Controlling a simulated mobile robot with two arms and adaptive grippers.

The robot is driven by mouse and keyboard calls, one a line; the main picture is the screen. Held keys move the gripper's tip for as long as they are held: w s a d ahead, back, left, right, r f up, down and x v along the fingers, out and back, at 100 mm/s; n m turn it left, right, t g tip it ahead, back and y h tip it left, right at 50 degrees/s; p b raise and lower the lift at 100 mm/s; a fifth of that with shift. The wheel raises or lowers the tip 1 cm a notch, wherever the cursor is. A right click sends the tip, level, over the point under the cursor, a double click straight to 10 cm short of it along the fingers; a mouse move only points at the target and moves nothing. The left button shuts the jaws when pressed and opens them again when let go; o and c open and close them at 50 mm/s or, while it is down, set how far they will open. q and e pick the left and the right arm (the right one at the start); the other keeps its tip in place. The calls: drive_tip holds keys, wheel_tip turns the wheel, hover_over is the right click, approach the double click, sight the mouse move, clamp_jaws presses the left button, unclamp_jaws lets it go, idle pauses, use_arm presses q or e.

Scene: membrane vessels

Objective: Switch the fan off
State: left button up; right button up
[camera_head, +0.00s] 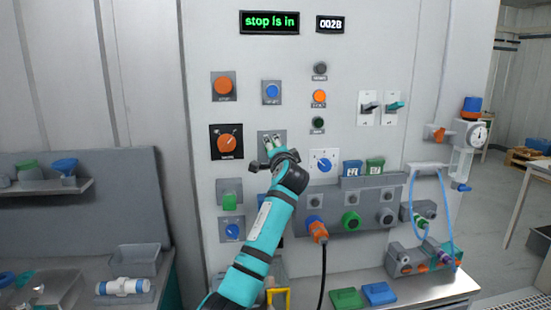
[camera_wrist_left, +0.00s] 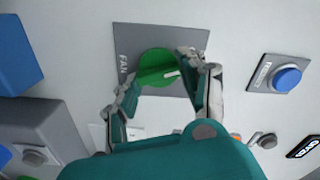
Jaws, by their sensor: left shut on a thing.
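The fan switch is a green rotary knob (camera_wrist_left: 155,66) with a white pointer mark, on a grey plate (camera_wrist_left: 190,38) lettered FAN in the left wrist view. In the head view its plate (camera_head: 263,136) is on the white panel, with the knob mostly hidden behind my gripper. My left gripper (camera_head: 275,155) is at the panel, shut on the knob. In the left wrist view my gripper's (camera_wrist_left: 165,88) fingers lie on either side of the knob. My right gripper is not in view.
A display (camera_head: 269,22) reads "stop is in". An orange knob (camera_head: 229,142) is left of the fan plate, a blue button (camera_head: 272,91) above it and a blue knob (camera_head: 323,165) to its right. A grey socket block (camera_head: 300,215) stands right of my arm.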

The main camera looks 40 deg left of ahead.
use_arm(q)
drive_tip(key=shift+f+n+b, duration=0.2)
drive_tip(key=shift+n+b, duration=0.3)
drive_tip(key=shift+n, duration=0.3)
drive_tip(key=o, duration=1.2)
drive_tip(key=shift+r, duration=0.1)
drive_tip(key=v, duration=1.2)
drive_tip(key=shift+r, duration=0.1)
